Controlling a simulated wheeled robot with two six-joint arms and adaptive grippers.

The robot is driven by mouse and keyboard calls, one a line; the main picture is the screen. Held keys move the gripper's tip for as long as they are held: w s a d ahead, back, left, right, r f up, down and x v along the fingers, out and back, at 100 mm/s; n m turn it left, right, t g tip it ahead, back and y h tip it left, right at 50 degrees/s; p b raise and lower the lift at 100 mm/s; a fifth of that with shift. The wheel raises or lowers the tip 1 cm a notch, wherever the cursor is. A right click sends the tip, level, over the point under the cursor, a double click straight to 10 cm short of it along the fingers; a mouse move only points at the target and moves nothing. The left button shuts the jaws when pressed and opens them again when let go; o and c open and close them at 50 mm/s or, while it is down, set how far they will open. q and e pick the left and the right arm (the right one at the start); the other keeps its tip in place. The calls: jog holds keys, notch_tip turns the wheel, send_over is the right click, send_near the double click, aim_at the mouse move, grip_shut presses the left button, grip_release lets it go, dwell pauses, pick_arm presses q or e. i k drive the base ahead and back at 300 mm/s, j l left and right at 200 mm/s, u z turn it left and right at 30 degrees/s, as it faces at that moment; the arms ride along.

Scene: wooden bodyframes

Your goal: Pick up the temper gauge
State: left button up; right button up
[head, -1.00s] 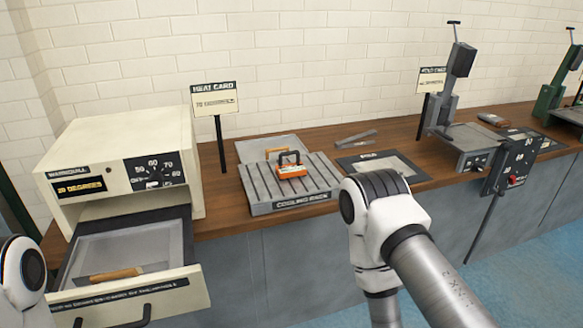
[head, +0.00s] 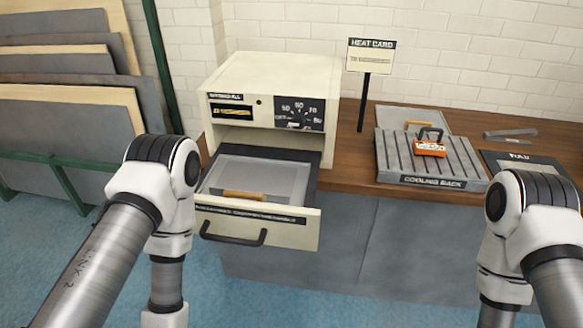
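A small orange block with a dark handle (head: 429,148) sits on the ribbed grey cooling rack (head: 445,182) on the bench, right of centre. It may be the temper gauge; its label is too small to read. My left arm comes in at the left and my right arm at the right, both bending down out of the picture. Neither gripper shows, so what they hold is hidden.
The cream warming oven (head: 232,80) has its drawer (head: 262,226) pulled out, with a wooden-handled tool (head: 245,196) inside. A heat card sign (head: 370,57) stands behind. Sheets in a green rack (head: 60,130) stand left. Blue floor is clear before the bench.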

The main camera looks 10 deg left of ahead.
aim_at(419, 146)
jog(key=i+l+u, duration=0.1)
jog(key=l, duration=0.55)
jog(key=i+l+u, duration=0.15)
jog(key=l, duration=0.5)
jog(key=i+l+u, duration=0.1)
jog(key=l, duration=0.55)
jog(key=i+l+u, duration=0.1)
jog(key=l, duration=0.6)
